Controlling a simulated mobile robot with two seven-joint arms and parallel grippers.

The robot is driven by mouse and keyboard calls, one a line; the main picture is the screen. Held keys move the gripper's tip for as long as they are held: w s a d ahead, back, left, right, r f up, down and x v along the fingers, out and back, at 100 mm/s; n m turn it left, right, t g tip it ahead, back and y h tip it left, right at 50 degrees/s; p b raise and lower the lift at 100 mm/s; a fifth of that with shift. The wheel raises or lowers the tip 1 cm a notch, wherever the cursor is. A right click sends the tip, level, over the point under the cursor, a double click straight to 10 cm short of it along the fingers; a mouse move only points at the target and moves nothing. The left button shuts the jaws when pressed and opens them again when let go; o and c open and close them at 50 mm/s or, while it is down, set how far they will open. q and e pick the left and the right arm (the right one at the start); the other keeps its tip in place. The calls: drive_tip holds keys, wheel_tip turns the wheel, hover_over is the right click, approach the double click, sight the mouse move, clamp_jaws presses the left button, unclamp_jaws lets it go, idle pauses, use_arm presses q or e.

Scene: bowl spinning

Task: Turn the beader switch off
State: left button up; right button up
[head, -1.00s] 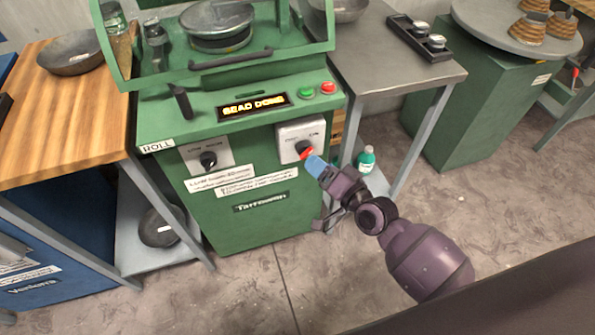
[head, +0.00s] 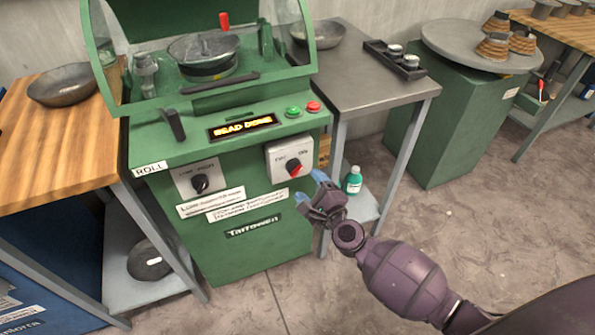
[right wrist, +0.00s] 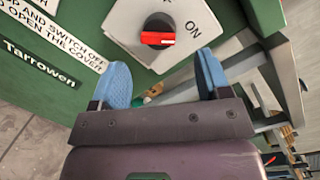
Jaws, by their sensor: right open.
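The beader is a green machine whose switch plate (head: 279,150) is white, with a dark knob that has a red handle (head: 293,169). In the right wrist view the knob (right wrist: 158,22) and its red handle (right wrist: 158,38) are ahead of the fingers, with "ON" printed beside them. Which setting the handle points to I cannot tell for sure. My right gripper (head: 311,188) is open and empty, below and to the right of the knob, apart from it. Its two blue fingertips (right wrist: 162,78) show spread in the wrist view. My left gripper is out of view.
A second knob (head: 200,183) sits on the left of the front panel. Green (head: 292,112) and red (head: 314,106) buttons stand above the switch, by a lit display (head: 243,127) reading "BEAD DONE". A grey table (head: 360,85) and a teal bottle (head: 352,181) are to the right.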

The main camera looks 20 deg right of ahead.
sight(298, 172)
drive_tip(key=shift+w+a, duration=0.15)
drive_tip(key=shift+w, duration=0.9)
drive_tip(key=shift+w+a, duration=0.2)
drive_tip(key=shift+w, duration=0.8)
drive_tip(key=shift+w+a, duration=0.15)
drive_tip(key=shift+w, duration=0.9)
drive_tip(key=c, duration=0.9)
